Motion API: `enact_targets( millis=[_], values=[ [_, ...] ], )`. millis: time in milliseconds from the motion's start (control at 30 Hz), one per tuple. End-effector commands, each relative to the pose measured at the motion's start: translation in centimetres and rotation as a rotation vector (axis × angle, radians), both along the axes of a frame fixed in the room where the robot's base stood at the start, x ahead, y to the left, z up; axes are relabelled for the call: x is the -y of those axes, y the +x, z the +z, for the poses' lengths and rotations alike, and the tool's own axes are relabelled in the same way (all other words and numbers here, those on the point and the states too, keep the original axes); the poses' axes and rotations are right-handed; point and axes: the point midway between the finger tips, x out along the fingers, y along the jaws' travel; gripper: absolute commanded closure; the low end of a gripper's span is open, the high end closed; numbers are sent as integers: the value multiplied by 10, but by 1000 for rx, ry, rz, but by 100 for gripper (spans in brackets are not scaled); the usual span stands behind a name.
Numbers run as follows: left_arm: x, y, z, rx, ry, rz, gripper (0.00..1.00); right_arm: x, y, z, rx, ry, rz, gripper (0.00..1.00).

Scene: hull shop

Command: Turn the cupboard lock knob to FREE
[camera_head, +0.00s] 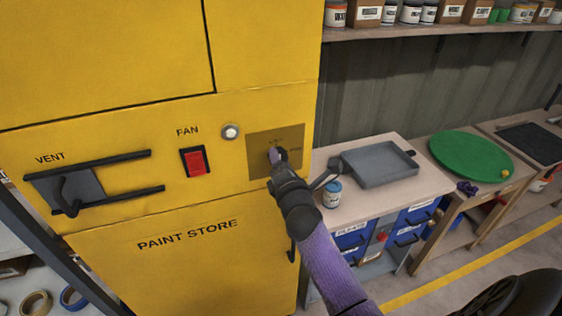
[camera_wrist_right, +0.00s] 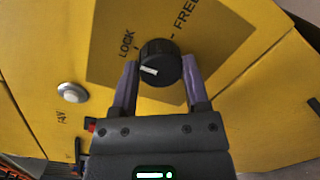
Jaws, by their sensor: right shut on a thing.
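The lock knob (camera_wrist_right: 160,62) is round and black, on a brown plate (camera_head: 262,140) on the yellow paint store cupboard (camera_head: 190,110). In the right wrist view, the LOCK label is up and left of the knob and FREE is up and right. A white mark on the knob lies on its left side, on the LOCK side and away from FREE. My right gripper (camera_wrist_right: 161,66) is shut on the knob, one finger on each side; in the head view, the gripper (camera_head: 277,157) largely hides the knob. My left gripper is not in view.
Left of the plate are a round white button (camera_head: 230,131), a red FAN switch (camera_head: 194,161) and a VENT lever (camera_head: 70,192) between black rails. Right of the cupboard, a bench holds a grey tray (camera_head: 378,166) and a small jar (camera_head: 332,194), close to my right forearm.

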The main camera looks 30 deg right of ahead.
Motion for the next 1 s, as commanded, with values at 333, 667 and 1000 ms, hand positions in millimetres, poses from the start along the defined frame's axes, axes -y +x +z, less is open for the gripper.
enact_targets(
  millis=[333, 667, 1000],
  values=[
    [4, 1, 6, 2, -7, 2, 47, 0, 0, 1, 32, 139, 0, 100],
    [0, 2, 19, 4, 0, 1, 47, 1, 0, 1, 102, 434, -2, 100],
    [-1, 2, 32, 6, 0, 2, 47, 1, -1, 1, 176, 748, -2, 100]
  ],
)
